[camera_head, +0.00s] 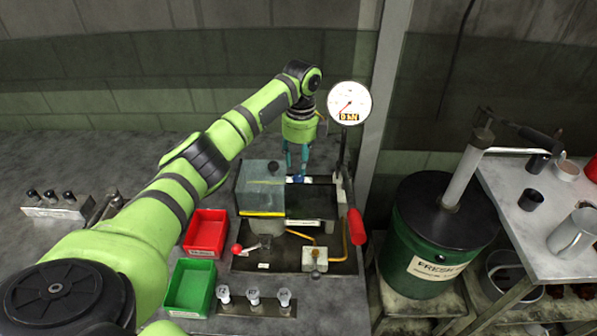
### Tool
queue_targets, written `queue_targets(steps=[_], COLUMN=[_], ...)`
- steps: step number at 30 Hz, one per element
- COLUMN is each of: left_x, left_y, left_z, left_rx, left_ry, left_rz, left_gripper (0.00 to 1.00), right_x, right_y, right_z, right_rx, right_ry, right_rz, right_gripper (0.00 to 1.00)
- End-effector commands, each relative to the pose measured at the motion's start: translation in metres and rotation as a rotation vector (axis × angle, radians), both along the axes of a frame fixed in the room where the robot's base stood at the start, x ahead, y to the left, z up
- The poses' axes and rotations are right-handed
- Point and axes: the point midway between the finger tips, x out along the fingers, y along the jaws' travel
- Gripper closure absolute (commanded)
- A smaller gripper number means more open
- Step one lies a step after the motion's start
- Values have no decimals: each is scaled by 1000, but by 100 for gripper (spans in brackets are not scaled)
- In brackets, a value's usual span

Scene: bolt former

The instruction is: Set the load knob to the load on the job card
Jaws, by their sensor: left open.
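My left arm reaches across from the lower left. Its gripper (297,165) points down, open, at the back of the bolt former (335,192). A small blue and white part (299,180) lies just under the fingertips; I cannot tell whether they touch it. No job card is readable. My right gripper is not in view.
A clear guard (261,187) and a red-handled lever (357,226) are on the machine. Red (206,234) and green (191,288) bins stand left. Several pieces stand on a front rack (254,309). A green drum (425,262) and side table (510,190) stand right.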

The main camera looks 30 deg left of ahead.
Motion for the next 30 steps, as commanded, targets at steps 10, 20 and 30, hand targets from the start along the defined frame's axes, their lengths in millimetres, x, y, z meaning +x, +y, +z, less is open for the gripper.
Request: queue_targets(steps=[10, 20, 30], left_x=[-2, -2, -3], left_y=[0, 0, 0], left_z=[-45, -51, -51], left_rx=[0, 0, 0], left_ry=[2, 0, 1], left_rz=[-2, -4, 0], left_gripper=[60, 60, 100], right_x=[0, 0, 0], right_y=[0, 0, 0], right_z=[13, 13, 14], right_rx=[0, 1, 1], right_ry=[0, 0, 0], right_rz=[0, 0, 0], right_gripper=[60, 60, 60])
